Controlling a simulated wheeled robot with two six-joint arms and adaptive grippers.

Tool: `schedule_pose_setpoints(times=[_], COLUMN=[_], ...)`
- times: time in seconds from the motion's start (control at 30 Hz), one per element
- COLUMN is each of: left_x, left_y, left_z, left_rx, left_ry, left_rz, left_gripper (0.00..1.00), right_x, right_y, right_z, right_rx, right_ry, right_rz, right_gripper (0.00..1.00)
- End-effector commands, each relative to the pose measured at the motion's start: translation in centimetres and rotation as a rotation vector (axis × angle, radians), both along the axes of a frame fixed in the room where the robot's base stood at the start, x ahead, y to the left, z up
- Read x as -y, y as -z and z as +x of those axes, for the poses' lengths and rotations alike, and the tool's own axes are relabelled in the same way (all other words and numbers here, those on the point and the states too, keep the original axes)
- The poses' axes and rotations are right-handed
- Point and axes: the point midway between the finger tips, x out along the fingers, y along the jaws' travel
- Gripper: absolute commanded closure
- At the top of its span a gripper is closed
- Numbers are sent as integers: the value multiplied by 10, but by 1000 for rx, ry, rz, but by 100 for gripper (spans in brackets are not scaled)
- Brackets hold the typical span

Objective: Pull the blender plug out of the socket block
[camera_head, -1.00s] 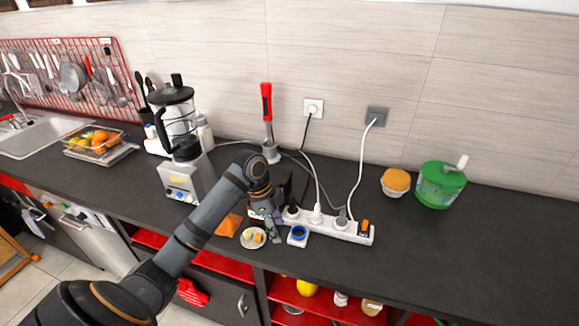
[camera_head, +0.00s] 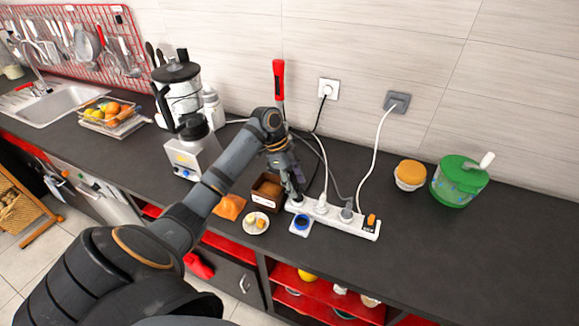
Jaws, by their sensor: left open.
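The white socket block (camera_head: 352,226) lies on the dark counter, with an orange switch (camera_head: 371,220) at its right end. A white plug (camera_head: 321,206) and a grey plug (camera_head: 346,214) sit in it. My left gripper (camera_head: 297,194) is open and points down at the block's left end. It hides most of that end, so I cannot tell whether its fingers touch a plug there. The blender (camera_head: 192,154) stands on the left, with a clear jug and black lid. I cannot trace its cord to one plug. My right gripper is not in view.
A blue-topped container (camera_head: 300,224), a small plate with food (camera_head: 256,223) and a brown box (camera_head: 268,191) crowd the block's left end. Cords rise to wall sockets (camera_head: 328,89). The right counter is clear.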

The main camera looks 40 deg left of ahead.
Motion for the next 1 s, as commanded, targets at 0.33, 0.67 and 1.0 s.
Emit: schedule_pose_setpoints(times=[0.33, 0.67, 1.0], left_x=[10, 10, 10], left_y=[25, 25, 24], left_z=[2, 2, 2], left_rx=[0, 1, 0], left_ry=[-1, 0, 0], left_rz=[2, 1, 1], left_gripper=[48, 70, 84], right_x=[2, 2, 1], right_y=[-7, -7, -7], right_z=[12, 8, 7], right_rx=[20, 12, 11], right_ry=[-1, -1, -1], right_rz=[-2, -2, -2], right_gripper=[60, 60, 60])
